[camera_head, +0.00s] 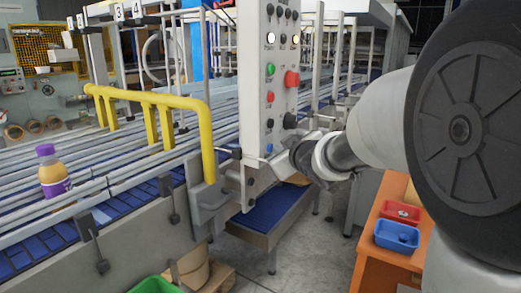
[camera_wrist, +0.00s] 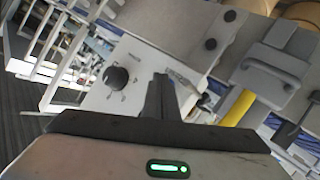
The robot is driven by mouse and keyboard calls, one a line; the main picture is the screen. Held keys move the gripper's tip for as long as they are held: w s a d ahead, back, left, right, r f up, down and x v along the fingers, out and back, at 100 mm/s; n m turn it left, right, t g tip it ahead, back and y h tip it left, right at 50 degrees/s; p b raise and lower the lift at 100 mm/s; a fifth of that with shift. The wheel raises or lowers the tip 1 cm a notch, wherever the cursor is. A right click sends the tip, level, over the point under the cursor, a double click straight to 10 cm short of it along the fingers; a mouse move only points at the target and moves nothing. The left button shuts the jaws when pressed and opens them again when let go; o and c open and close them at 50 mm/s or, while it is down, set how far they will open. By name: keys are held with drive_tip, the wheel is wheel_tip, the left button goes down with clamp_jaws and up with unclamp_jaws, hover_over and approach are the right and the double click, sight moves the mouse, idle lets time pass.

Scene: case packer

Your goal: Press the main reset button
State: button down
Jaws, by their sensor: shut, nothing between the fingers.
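The white control panel (camera_head: 258,100) stands upright in the middle of the head view. It carries a green button (camera_head: 270,69), a large red button (camera_head: 291,79), a black rotary knob (camera_head: 290,120) and a small blue button (camera_head: 269,148) low on its face. Labels are too small to read, so I cannot tell which is the main reset button. My gripper (camera_wrist: 160,98) is shut and empty, close to the lower panel. In the wrist view, the black knob (camera_wrist: 118,78) is left of the fingers. The fingers hide part of the panel, and contact is unclear.
A yellow guard rail (camera_head: 160,105) and a conveyor with a purple-and-orange bottle (camera_head: 51,172) lie left of the panel. An orange table (camera_head: 385,240) with a red bin (camera_head: 401,211) and a blue bin (camera_head: 397,236) stands at lower right, below my arm.

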drive_tip(key=shift+w+a, duration=0.15)
drive_tip(key=shift+a, duration=0.05)
idle(0.4)
drive_tip(key=shift+d, duration=0.1)
drive_tip(key=shift+s+d, duration=0.55)
drive_tip(key=shift+d, duration=0.1)
drive_tip(key=shift+s+d+p, duration=0.6)
drive_tip(key=shift+s+d, duration=0.15)
drive_tip(key=shift+d, duration=0.3)
drive_tip(key=shift+s+d+p, duration=0.55)
drive_tip(key=shift+s+d, duration=0.2)
drive_tip(key=shift+d, duration=0.25)
